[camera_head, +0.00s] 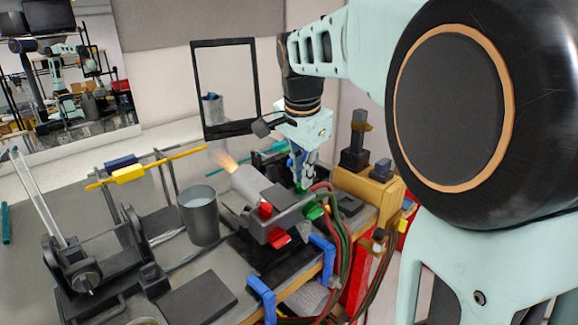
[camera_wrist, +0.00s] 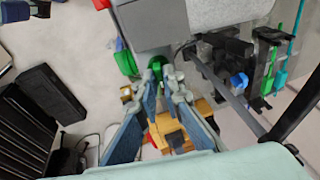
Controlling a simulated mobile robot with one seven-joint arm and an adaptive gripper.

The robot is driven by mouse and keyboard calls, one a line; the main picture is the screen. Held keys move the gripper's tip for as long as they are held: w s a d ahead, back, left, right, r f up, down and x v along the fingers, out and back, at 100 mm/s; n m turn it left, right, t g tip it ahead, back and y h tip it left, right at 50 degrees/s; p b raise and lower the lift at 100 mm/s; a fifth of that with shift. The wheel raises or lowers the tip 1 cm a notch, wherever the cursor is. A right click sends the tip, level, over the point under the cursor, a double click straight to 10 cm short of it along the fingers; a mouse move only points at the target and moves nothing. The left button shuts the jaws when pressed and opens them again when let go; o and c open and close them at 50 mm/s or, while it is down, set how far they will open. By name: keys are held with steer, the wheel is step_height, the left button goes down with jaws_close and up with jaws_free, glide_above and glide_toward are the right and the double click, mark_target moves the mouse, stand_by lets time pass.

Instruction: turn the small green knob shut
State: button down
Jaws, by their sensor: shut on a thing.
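The small green knob (camera_wrist: 155,66) sits on the grey burner body (camera_wrist: 148,22), between my fingertips in the wrist view. My gripper (camera_wrist: 161,82) is shut on this knob, its blue-grey fingers reaching up to it. In the head view my gripper (camera_head: 300,170) points down at the burner's right side, and the small knob (camera_head: 301,188) shows only partly below the fingertips. A larger green knob (camera_head: 314,211) is just below it, beside my fingers and apart from them. Two red knobs are on the burner's front side. An orange flame (camera_head: 227,160) leaves the nozzle.
Red and green hoses (camera_head: 343,235) hang from the burner at the table edge. A grey metal cup (camera_head: 199,215) stands left of the burner. A rod stand (camera_head: 90,265) is at the left. A black frame (camera_head: 225,130) stands behind. Blue brackets (camera_head: 263,293) are at the front edge.

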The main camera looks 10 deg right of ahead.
stand_by(0.4)
steer(key=c, duration=2.1)
jaws_free()
steer(key=v, duration=1.2)
steer(key=shift+r, duration=0.1)
